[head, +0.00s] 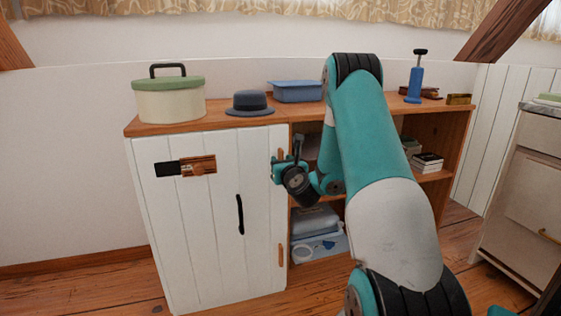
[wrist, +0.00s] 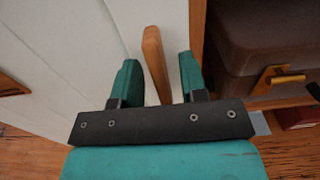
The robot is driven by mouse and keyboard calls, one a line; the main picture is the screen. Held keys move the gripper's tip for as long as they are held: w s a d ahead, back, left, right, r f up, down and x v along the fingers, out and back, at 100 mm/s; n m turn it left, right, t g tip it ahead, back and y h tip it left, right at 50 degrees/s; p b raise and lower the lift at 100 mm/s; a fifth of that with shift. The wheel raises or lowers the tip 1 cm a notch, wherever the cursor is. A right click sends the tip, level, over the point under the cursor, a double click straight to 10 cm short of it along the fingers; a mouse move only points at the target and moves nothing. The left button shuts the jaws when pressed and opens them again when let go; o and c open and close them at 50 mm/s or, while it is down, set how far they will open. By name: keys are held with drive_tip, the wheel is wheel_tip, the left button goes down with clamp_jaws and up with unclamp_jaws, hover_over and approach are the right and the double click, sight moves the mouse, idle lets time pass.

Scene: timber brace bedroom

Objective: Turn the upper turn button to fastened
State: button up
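The upper turn button (head: 281,154) is a small wooden bar at the right edge of the white cabinet door (head: 215,225). It stands roughly upright in the head view, partly hidden by my gripper (head: 284,166). In the wrist view the turn button (wrist: 155,62) lies lengthwise between the two teal fingers of my gripper (wrist: 158,75), slightly tilted. The fingers are open, one on each side, with a visible gap to the bar on both sides. A lower wooden turn button (head: 281,254) is upright near the door's bottom right.
The door has a black handle (head: 240,214) and a wood-and-black latch (head: 197,166). To its right are open shelves with folded cloth (head: 314,219) and books (head: 427,162). A brown case (wrist: 265,35) fills the shelf beside my gripper. A hat (head: 249,103) and pot (head: 170,100) stand on top.

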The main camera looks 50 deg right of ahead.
drive_tip(key=shift+c, duration=0.4)
clamp_jaws()
drive_tip(key=shift+n, duration=0.4)
drive_tip(key=n, duration=0.3)
drive_tip(key=shift+w+a+n, duration=0.1)
drive_tip(key=shift+a+n, duration=0.05)
drive_tip(key=shift+n, duration=0.15)
drive_tip(key=n, duration=0.4)
drive_tip(key=shift+a+f+n, duration=0.15)
drive_tip(key=shift+n, duration=0.15)
drive_tip(key=n, duration=0.3)
drive_tip(key=n+b, duration=0.1)
drive_tip(key=n, duration=0.1)
drive_tip(key=n+b, duration=0.1)
drive_tip(key=n, duration=0.2)
drive_tip(key=shift+w+a+f+n, duration=0.1)
drive_tip(key=shift+a+f+n, duration=0.05)
drive_tip(key=shift+f+n, duration=0.2)
drive_tip(key=shift+n+b, duration=0.25)
drive_tip(key=shift+b, duration=0.05)
